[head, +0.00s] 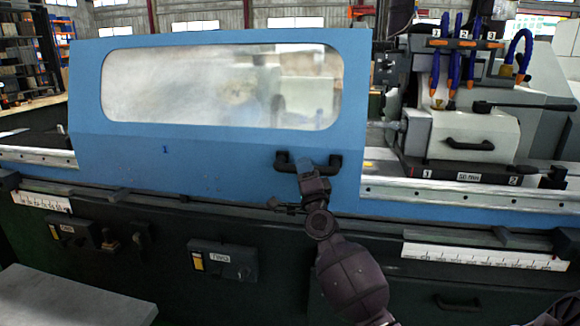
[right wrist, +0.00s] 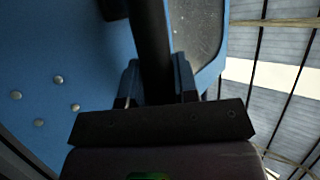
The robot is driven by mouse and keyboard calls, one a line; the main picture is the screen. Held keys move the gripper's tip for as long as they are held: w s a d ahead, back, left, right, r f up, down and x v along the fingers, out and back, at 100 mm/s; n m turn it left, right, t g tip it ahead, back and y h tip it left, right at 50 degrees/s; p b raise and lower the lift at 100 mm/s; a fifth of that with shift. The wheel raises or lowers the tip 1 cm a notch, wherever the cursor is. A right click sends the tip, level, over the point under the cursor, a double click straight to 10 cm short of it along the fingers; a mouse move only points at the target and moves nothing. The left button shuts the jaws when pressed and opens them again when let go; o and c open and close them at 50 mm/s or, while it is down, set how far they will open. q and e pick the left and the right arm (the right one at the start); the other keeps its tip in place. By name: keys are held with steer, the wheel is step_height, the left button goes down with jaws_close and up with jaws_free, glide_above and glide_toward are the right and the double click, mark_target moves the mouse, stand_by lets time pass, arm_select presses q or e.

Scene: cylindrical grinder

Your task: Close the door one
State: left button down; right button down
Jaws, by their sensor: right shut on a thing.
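Door one (head: 130,145) is a blue sliding panel with a wide window and a small mark "1". It covers the left and middle of the machine in the head view, and the machine is open to its right. Its black handle (head: 282,161) sits at the panel's lower right. My right gripper (head: 308,166) is at this handle, its fingertips partly hidden by the wrist. In the right wrist view the gripper's fingers (right wrist: 158,85) are on both sides of the dark handle bar (right wrist: 153,40), shut on it. My left gripper is in neither view.
To the right of the door stand the grinder's white head unit (head: 470,135) and blue hoses (head: 453,65). A rail (head: 470,194) runs along the machine's front edge. A grey surface (head: 65,298) lies at the lower left.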

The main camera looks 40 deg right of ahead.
mark_target(338, 173)
steer(key=s+d, duration=0.2)
steer(key=s, duration=0.1)
steer(key=s+d, duration=0.3)
steer(key=shift+s+d+f, duration=0.1)
steer(key=shift+s+d, duration=0.05)
steer(key=c, duration=1.2)
jaws_free()
steer(key=shift+s+d, duration=0.1)
steer(key=o, duration=0.3)
steer(key=shift+s, duration=0.1)
